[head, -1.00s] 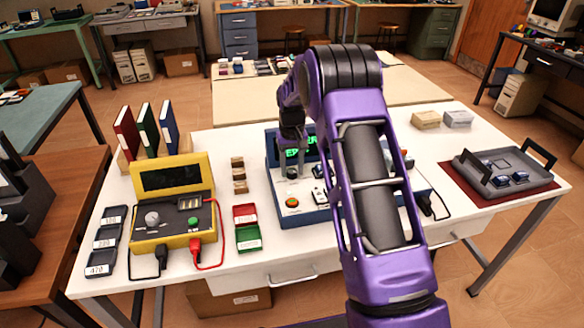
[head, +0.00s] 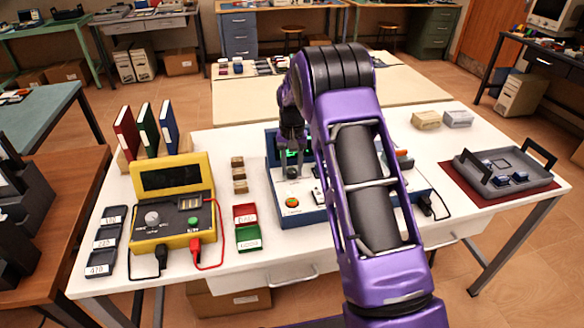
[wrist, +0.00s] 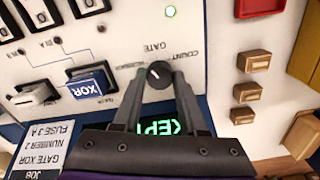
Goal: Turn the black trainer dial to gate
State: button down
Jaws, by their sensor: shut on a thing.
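The black dial (wrist: 158,75) sits on the white trainer panel between my two fingertips in the wrist view. The word GATE and the word COUNT are printed around it, upside down in this view. A pale mark shows on the dial, but its exact aim is hard to read. My gripper (wrist: 159,82) is shut on the dial, one finger on each side. In the head view my gripper (head: 291,158) reaches down over the left part of the blue-edged trainer (head: 312,215), and my arm hides much of the trainer.
A green-lettered display (wrist: 163,127) lies behind my fingers. A yellow meter box (head: 173,225) stands left, and a grey tray (head: 505,175) lies right on the white table.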

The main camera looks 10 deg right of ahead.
aim_at(292, 170)
jog(key=m, duration=0.5)
jog(key=shift+m, duration=0.4)
dwell(0.3)
jog(key=shift+c, duration=2.2)
grip_release()
notch_tip(292, 170, up, 18)
jog(key=p, duration=0.1)
jog(key=shift+f, duration=0.2)
jog(key=shift+w, duration=0.1)
